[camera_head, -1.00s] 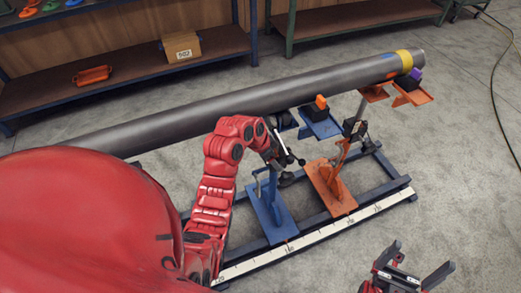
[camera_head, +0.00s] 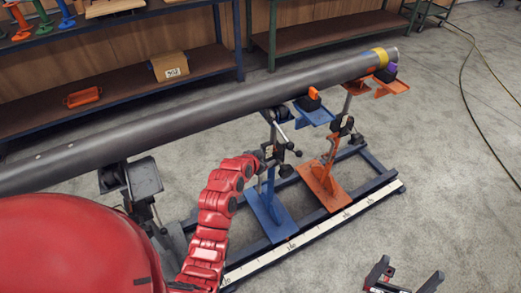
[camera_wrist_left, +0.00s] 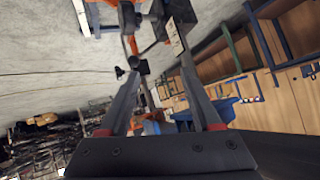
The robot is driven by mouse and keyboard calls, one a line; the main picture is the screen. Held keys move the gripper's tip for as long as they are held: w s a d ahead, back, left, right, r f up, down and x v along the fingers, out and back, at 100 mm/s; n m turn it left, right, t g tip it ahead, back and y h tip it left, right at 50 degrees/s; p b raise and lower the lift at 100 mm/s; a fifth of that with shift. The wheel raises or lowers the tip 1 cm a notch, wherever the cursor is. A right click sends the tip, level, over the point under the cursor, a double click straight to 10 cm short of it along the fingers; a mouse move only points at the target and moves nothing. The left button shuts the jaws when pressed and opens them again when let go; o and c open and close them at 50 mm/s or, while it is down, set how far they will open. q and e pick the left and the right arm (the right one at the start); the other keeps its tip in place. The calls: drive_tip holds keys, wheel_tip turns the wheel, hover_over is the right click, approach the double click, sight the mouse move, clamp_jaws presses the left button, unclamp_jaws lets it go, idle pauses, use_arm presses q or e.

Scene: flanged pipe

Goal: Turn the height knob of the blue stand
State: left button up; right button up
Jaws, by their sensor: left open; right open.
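The blue stand (camera_head: 268,207) stands on the dark floor frame under the pipe (camera_head: 180,118). In the head view, black knobs and a crank-like handle (camera_head: 297,153) show at its upper post. My left gripper (camera_head: 270,155) is beside that upper post, partly hidden against dark parts. In the left wrist view its fingers (camera_wrist_left: 160,72) are apart, with a black knob (camera_wrist_left: 140,67) and rod ahead, near the left fingertip. I cannot tell whether a finger touches anything. Which knob sets the height is unclear. My right gripper (camera_head: 403,276) is open and empty at the lower right, away from the stand.
An orange stand (camera_head: 322,187) stands close to the right of the blue one. A pale measuring strip (camera_head: 315,236) runs along the frame's front. A dark grey support (camera_head: 143,180) is at the left. Shelves (camera_head: 120,75) line the back wall.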

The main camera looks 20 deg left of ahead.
use_arm(q)
drive_tip(key=shift+w+a+r+n+t+y+b, duration=0.15)
drive_tip(key=shift+r+n+t+y, duration=0.25)
drive_tip(key=shift+r+t, duration=0.45)
drive_tip(key=shift+w+a+r+n+t+y+b, duration=0.1)
drive_tip(key=shift+w+a+r+n+t+y, duration=0.25)
drive_tip(key=shift+r+t, duration=0.5)
drive_tip(key=shift+w+a+r+n+t+y+b, duration=0.1)
drive_tip(key=shift+r+n+t+y, duration=0.3)
drive_tip(key=shift+r+t, duration=0.45)
drive_tip(key=shift+f, duration=0.1)
